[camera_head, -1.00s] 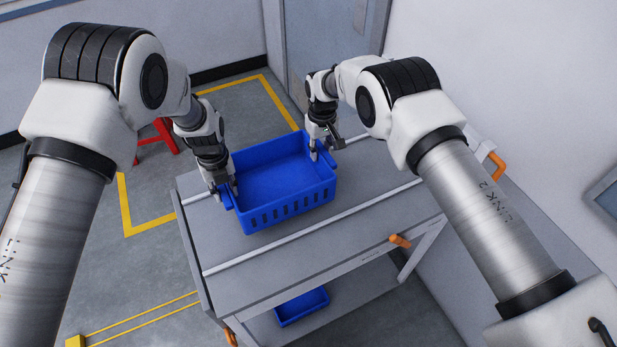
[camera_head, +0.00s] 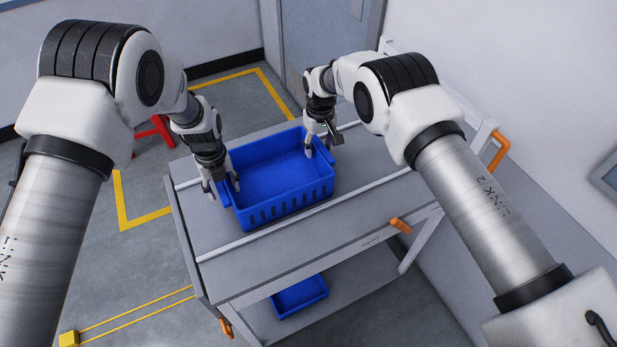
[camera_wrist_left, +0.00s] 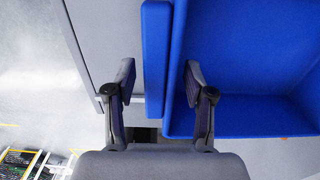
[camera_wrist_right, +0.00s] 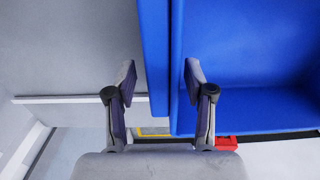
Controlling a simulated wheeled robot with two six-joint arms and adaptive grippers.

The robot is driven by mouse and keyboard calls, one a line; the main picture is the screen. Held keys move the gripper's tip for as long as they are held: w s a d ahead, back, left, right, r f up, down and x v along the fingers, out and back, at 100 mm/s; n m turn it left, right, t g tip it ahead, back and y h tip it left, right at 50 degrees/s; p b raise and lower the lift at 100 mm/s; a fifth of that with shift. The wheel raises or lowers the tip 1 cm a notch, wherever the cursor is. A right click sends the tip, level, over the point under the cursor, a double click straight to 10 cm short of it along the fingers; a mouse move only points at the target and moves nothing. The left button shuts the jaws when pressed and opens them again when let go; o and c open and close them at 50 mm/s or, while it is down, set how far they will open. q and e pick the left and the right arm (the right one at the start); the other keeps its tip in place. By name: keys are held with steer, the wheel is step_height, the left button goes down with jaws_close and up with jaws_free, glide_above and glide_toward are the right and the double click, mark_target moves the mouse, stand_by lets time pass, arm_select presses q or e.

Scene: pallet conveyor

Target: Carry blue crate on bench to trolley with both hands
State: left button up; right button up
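The blue crate (camera_head: 300,198) is empty and stands upright on the grey top of the trolley (camera_head: 310,242), which has orange grips. My left gripper (camera_head: 222,184) is at the crate's left side. In the left wrist view its open fingers straddle the crate's blue rim (camera_wrist_left: 157,60), one outside and one inside, with gaps. My right gripper (camera_head: 321,146) is at the crate's right side. In the right wrist view its open fingers straddle the crate wall (camera_wrist_right: 155,60) likewise, with gaps. The crate's underside is hidden.
A second blue crate (camera_head: 300,296) is on the trolley's lower shelf. A wall and door stand close behind and to the right. A red stand (camera_head: 155,130) is on the floor at left, partly behind my left arm. The trolley top right of the crate is bare.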

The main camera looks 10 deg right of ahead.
arm_select(q)
steer(key=shift+s+r, duration=0.1)
steer(key=shift+r, duration=0.5)
arm_select(e)
steer(key=shift+s+a+r, duration=0.1)
steer(key=shift+s, duration=0.05)
steer(key=shift+r, duration=0.1)
arm_select(q)
step_height(320, 180, up, 11)
arm_select(e)
step_height(320, 180, up, 12)
